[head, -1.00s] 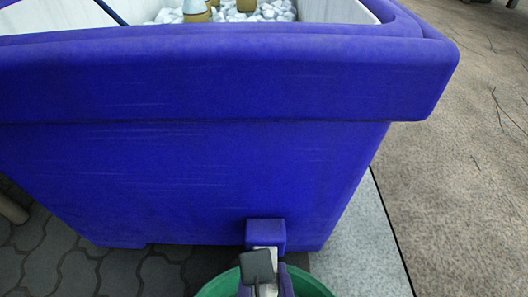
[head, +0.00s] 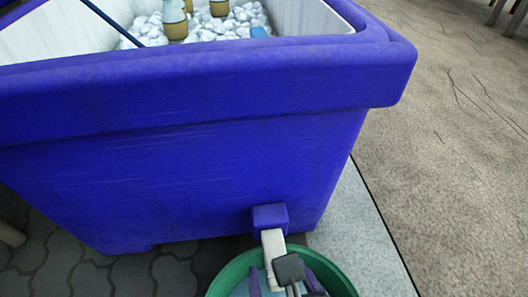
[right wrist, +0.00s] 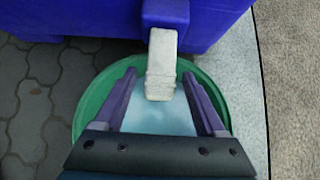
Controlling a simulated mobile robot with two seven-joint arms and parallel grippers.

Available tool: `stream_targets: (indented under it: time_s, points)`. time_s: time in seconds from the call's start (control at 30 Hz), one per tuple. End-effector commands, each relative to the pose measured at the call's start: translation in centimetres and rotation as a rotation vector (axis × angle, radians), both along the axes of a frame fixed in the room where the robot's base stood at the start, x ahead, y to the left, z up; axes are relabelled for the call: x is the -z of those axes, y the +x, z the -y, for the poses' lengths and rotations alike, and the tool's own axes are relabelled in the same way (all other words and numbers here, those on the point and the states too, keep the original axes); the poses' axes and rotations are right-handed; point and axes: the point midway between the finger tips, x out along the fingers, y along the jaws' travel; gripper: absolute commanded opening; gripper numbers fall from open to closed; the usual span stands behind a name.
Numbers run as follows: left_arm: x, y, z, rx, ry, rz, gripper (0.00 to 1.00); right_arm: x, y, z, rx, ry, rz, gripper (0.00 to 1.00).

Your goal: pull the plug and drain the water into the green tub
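A large blue bin (head: 180,160) has a square drain block (head: 269,217) low on its near face. A whitish piece (head: 272,242) runs out from the block toward me; it also shows in the right wrist view (right wrist: 162,60). I cannot tell whether it is the plug or running water. The green tub (head: 232,270) stands on the ground under the drain, with a pale blue, water-like surface (right wrist: 150,122) inside. My right gripper (right wrist: 158,76) is over the tub, its purple fingers spread on either side of the whitish piece with gaps. My left gripper is out of view.
White lumps (head: 205,25) and brown-and-pale bottles (head: 174,20) are inside the bin, with a dark blue rod (head: 110,22) across its rim. Dark paving (head: 60,260) lies at left, and a light slab (head: 350,230) and brown ground (head: 460,150) are clear at right.

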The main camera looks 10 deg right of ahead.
Motion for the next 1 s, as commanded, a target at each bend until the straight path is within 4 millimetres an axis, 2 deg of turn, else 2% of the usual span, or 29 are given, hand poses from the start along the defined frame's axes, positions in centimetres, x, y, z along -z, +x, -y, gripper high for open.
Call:
stream_targets:
  time_s: [0.27,0.7,0.83,1.0]
  points:
    - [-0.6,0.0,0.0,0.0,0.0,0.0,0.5,-0.6,-0.3,0.1,-0.001,-0.002,0.001,0.72]
    - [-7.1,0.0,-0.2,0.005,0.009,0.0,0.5,-6.3,-5.6,0.1,0.0,-0.001,-0.002,0.72]
    - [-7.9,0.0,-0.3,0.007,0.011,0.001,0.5,-7.0,-6.6,0.1,-0.001,-0.001,-0.001,0.72]
    - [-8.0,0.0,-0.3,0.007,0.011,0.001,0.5,-7.1,-7.0,0.1,-0.001,-0.001,0.001,0.72]
